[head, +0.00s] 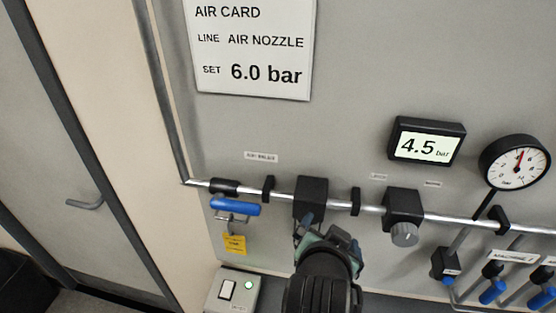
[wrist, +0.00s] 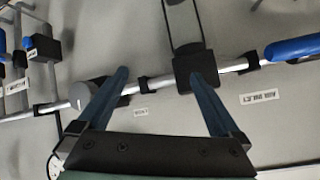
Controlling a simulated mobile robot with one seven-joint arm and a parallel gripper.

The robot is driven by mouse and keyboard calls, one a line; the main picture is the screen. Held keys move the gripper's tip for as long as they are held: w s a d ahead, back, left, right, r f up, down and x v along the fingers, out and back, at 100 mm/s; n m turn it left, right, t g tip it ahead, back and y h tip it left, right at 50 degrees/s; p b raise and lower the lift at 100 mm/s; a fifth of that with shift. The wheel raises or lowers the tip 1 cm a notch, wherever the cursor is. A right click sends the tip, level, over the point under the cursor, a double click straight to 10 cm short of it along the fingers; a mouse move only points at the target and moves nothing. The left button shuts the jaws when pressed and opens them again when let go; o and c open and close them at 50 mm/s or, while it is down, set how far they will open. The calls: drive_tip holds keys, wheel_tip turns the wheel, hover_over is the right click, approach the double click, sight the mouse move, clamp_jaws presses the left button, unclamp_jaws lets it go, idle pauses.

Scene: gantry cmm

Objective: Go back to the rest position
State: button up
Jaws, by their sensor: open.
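My gripper (head: 328,238) is in the lower middle of the head view, in front of the panel just below a black block (head: 311,192) on the pipe. In the wrist view my gripper (wrist: 158,76) shows two blue fingers spread apart with nothing between them. The right finger overlaps the black block (wrist: 194,66) there, and the left finger is near the grey knob (wrist: 82,95). I cannot tell whether either finger touches anything.
A pipe (head: 370,209) crosses the panel. A blue-handled valve (head: 235,207) with a yellow tag (head: 234,244) is left of my gripper. A grey knob (head: 404,234), a display reading 4.5 bar (head: 427,142) and a dial gauge (head: 515,162) are right.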

drive_tip(key=w+a+r+n+t+y+b, duration=0.15)
drive_tip(key=a+r+n+t, duration=0.3)
drive_tip(key=r, duration=0.65)
drive_tip(key=w+a+r+n+t+y+b, duration=0.1)
drive_tip(key=w+a+r+n+t+y, duration=0.2)
drive_tip(key=a+r, duration=0.5)
drive_tip(key=s+d+r+t+b, duration=0.2)
drive_tip(key=s+r+t+b, duration=0.7)
drive_tip(key=s+r, duration=0.5)
drive_tip(key=shift+r+h+b, duration=0.3)
drive_tip(key=shift+r+h, duration=0.1)
drive_tip(key=shift+h, duration=0.05)
drive_tip(key=shift+w+t, duration=0.15)
drive_tip(key=shift+t, duration=0.1)
